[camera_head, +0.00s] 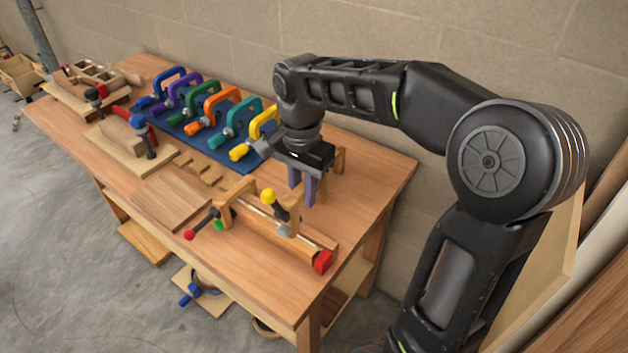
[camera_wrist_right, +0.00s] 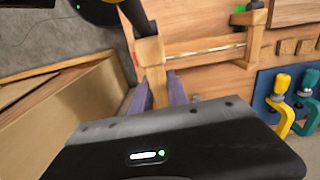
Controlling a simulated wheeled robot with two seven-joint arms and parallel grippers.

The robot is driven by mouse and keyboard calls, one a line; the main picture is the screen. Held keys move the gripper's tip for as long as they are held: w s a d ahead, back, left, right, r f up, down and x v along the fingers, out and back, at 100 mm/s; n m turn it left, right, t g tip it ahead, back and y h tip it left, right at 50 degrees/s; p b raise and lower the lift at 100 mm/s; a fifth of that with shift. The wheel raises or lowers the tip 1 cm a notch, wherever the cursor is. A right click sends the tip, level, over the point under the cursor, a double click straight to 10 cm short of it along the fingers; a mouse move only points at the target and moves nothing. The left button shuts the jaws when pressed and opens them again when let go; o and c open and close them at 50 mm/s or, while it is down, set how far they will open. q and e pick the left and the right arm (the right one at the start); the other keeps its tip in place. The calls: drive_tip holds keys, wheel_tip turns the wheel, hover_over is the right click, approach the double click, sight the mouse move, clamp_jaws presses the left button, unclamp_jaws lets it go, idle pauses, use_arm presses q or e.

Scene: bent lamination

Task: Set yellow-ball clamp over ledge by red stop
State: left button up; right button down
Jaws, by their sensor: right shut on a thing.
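The yellow-ball clamp has a yellow ball (camera_head: 268,195) on a dark handle and a wooden jaw (camera_head: 294,212) just below my right gripper. My right gripper (camera_head: 303,188), with purple fingers, is shut on a wooden part of it; in the right wrist view the fingers grip this wooden piece (camera_wrist_right: 152,72). The ledge (camera_head: 270,238) is a long wooden strip at the bench front. The red stop (camera_head: 323,262) sits at its right end, right of the clamp. Whether the clamp touches the ledge is hard to tell. My left gripper is out of view.
A red-ball clamp (camera_head: 190,235) stands at the ledge's left end. Coloured clamps lie on a blue mat (camera_head: 240,163) at the back. A wooden board (camera_head: 170,202) lies to the left. The bench's right end (camera_head: 375,190) is bare.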

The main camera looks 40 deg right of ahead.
drive_tip(key=shift+a+f, duration=0.2)
drive_tip(key=shift+d, duration=0.1)
drive_tip(key=shift+f, duration=0.2)
drive_tip(key=shift+f+b, duration=1.55)
drive_tip(key=shift+f, duration=0.25)
drive_tip(key=shift+f+b, duration=0.45)
drive_tip(key=shift+f, duration=0.15)
drive_tip(key=shift+f+b, duration=1.6)
drive_tip(key=shift+f, duration=0.5)
